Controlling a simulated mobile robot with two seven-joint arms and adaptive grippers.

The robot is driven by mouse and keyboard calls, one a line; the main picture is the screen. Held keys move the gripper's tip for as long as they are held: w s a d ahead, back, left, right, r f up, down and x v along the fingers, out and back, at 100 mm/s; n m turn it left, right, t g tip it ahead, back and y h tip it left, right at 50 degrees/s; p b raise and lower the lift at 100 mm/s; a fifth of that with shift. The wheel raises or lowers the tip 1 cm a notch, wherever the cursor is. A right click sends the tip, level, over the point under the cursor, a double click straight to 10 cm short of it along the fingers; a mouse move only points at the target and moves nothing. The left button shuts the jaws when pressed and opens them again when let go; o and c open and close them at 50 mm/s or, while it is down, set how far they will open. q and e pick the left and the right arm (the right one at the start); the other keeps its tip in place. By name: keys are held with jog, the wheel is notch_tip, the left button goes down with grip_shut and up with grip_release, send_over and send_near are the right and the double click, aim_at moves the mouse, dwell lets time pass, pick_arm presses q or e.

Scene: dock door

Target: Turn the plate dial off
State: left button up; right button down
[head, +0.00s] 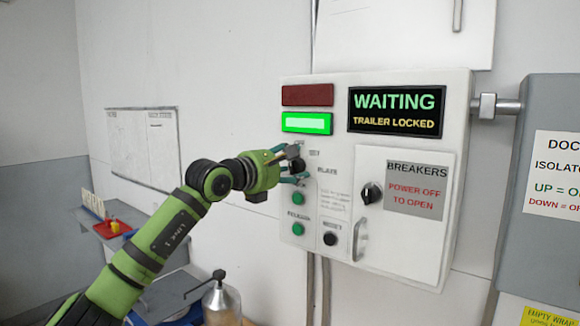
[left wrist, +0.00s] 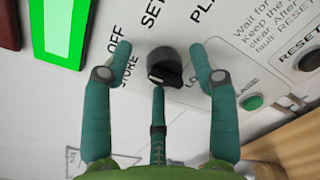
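The plate dial (left wrist: 166,68) is a round black knob on the white control box, with the words OFF and STORE to its left in the left wrist view. A pale mark shows on its face, but I cannot tell surely which word it points at. In the head view the dial (head: 298,165) is partly covered by my left gripper (head: 295,163). That gripper is open, its green fingers (left wrist: 160,75) spread on both sides of the dial and a third finger below it. I cannot tell whether any finger touches it. My right gripper is not in view.
The control box (head: 461,130) has a lit green lamp (head: 307,123), a dark red lamp (head: 307,95) and a WAITING, TRAILER LOCKED display (head: 397,111).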

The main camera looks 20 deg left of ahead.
pick_arm(q)
jog(key=shift+a+f, duration=0.1)
jog(key=shift+f, duration=0.05)
jog(key=shift+s+a, duration=0.15)
jog(key=shift+s, duration=0.15)
jog(key=v, duration=1.1)
jog(key=shift+s, duration=0.15)
